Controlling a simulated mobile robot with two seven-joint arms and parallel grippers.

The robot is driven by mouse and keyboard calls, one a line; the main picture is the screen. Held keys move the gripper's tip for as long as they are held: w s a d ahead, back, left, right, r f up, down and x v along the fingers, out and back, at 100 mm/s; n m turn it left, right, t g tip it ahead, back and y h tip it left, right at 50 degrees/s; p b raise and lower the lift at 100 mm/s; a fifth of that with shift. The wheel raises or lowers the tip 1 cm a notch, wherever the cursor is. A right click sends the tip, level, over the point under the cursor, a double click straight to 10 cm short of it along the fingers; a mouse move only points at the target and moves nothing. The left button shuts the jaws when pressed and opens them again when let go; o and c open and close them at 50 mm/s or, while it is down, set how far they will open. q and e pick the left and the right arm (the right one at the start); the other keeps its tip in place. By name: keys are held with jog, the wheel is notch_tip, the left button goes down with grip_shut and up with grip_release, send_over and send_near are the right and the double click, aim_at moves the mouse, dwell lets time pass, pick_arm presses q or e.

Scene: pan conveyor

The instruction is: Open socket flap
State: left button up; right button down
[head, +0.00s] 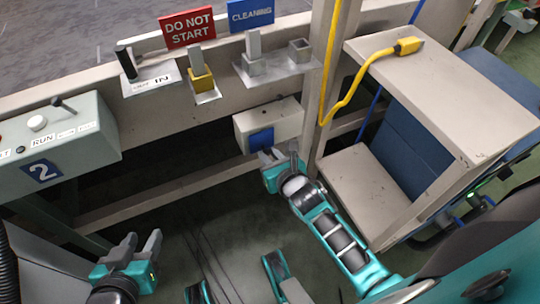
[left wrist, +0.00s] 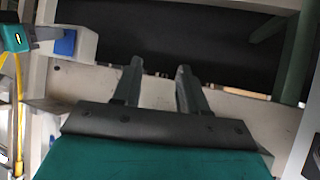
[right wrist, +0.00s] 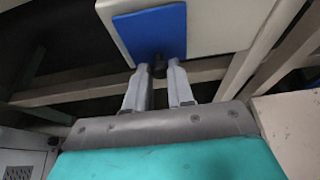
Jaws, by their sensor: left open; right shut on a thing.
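The socket box (head: 285,115) is a pale box on the frame rail with a blue flap (head: 261,140) on its front. In the right wrist view the blue flap (right wrist: 152,32) lies against the box face, with a small dark tab (right wrist: 158,66) at its lower edge. My right gripper (head: 277,155) is at the flap's lower edge; in its wrist view its fingertips (right wrist: 159,72) are closed on the dark tab. My left gripper (head: 142,243) is open and empty at lower left, far from the box. The left wrist view also shows the blue flap (left wrist: 64,42).
A yellow plug (head: 408,46) on a yellow cable lies on the pale shelf unit (head: 470,125) at right. A control box (head: 55,150) marked 2 is at left. A lever, a yellow block and red and blue signs (head: 187,27) line the upper rail.

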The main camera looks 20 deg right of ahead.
aim_at(269, 153)
pick_arm(q)
jog(key=shift+r, duration=0.15)
pick_arm(e)
jog(key=shift+r+p, duration=0.2)
jog(key=shift+p, duration=0.3)
jog(key=p, duration=0.2)
jog(key=r+g+p, duration=0.1)
jog(key=p, duration=0.2)
jog(key=shift+s+r+g, duration=0.25)
jog(key=shift+s+g, duration=0.05)
jog(key=r+g+p, duration=0.1)
jog(key=p, duration=0.5)
jog(key=s+g+p, duration=0.1)
jog(key=g+p, duration=0.1)
jog(key=p, duration=0.3)
jog(key=shift+d+r+p, duration=0.2)
jog(key=shift+r+p, duration=0.15)
jog(key=shift+r, duration=0.05)
pick_arm(q)
jog(key=s+a+r+p, duration=0.1)
jog(key=a+r+p, duration=0.1)
jog(key=r, duration=0.6)
jog(key=s+a+r+y+p, duration=0.1)
jog(key=r+p, duration=0.2)
jog(key=r, duration=0.6)
jog(key=shift+a, duration=0.35)
pick_arm(e)
jog(key=shift+s+r+g, duration=0.15)
jog(key=shift+g, duration=1.15)
